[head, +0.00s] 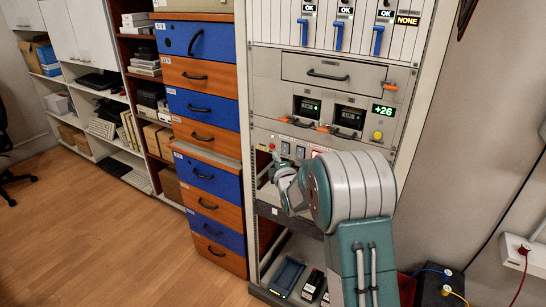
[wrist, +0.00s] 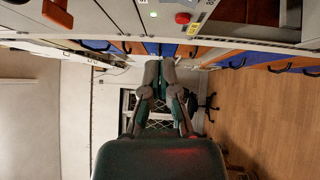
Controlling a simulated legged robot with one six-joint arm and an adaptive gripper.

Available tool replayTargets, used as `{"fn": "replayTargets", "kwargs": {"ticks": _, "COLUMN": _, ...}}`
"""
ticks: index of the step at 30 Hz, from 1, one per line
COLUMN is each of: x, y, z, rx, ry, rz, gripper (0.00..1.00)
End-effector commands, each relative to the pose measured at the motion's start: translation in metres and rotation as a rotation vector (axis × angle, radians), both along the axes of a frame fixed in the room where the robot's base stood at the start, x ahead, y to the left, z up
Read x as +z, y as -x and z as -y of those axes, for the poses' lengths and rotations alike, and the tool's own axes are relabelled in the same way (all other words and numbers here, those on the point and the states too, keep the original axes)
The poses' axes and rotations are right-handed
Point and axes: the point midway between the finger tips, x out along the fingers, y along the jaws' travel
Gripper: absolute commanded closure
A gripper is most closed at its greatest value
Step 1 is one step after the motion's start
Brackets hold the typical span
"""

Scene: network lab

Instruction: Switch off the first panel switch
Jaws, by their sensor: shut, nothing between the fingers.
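The equipment rack's lower panel (head: 262,136) carries a row of small switches. The leftmost grey switch (head: 285,148) and the one beside it (head: 300,152) show just above my arm. A red-lit one (head: 315,154) is partly covered by my arm. On or off positions are too small to read.
Orange-handled levers (head: 322,128) and a +26 display (head: 383,111) sit above. Blue and orange drawers (head: 210,177) stand left. The floor (head: 90,235) there is open.

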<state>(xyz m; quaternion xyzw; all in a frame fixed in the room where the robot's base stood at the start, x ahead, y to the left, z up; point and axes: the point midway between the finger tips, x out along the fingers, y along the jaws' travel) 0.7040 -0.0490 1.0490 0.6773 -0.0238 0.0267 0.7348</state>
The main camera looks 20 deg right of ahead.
Motion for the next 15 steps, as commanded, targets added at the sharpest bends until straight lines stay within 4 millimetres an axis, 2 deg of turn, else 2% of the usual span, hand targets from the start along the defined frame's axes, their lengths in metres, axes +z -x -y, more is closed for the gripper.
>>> {"fn": "replayTargets", "kwargs": {"ticks": 15, "x": 0.007, "y": 0.073, "z": -0.005, "rx": -0.002, "ry": 0.005, "rz": -0.002, "gripper": 1.0}}
